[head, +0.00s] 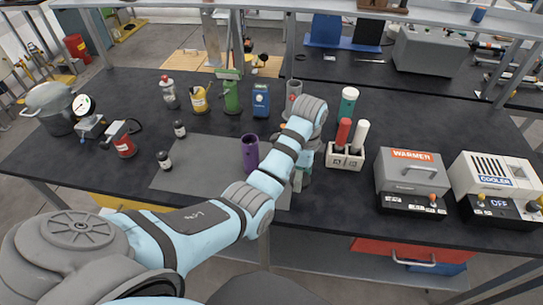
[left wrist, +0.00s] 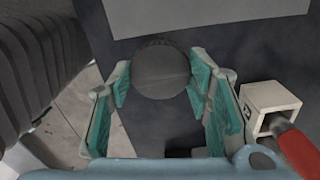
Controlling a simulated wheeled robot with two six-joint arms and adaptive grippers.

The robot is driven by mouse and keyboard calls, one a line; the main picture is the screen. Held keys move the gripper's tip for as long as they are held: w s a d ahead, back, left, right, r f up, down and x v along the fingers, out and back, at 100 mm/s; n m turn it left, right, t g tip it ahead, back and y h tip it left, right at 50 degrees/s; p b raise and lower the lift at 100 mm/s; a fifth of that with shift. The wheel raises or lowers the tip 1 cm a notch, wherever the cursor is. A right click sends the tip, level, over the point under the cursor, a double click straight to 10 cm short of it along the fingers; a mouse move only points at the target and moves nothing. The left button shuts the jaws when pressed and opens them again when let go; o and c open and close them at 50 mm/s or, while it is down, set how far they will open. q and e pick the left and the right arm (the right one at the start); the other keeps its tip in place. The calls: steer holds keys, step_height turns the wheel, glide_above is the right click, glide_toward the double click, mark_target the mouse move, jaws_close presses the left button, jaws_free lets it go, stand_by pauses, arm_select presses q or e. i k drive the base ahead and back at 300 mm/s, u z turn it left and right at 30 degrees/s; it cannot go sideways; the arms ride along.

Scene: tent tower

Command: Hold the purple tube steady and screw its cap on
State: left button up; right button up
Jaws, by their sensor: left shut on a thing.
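The purple tube (head: 250,154) stands upright on the grey mat in the head view, and its top looks open, with no gripper touching it. My left gripper (left wrist: 160,92) points down over the black table just to the right of the tube. Its teal-padded fingers are shut on a round dark grey piece (left wrist: 161,70), which looks like the cap. In the head view my left arm hides that piece and most of the fingers. I cannot tell whether the piece touches the table. My right gripper is not in view.
A white rack (head: 345,158) with a red and a white stick stands close right of my left gripper. A warmer (head: 411,178) and a cooler (head: 497,185) stand at the right. The mat's front left is clear.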

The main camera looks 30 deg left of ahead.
mark_target(250, 154)
steer(key=z, duration=2)
steer(key=k, duration=1.2)
steer(key=u, duration=2)
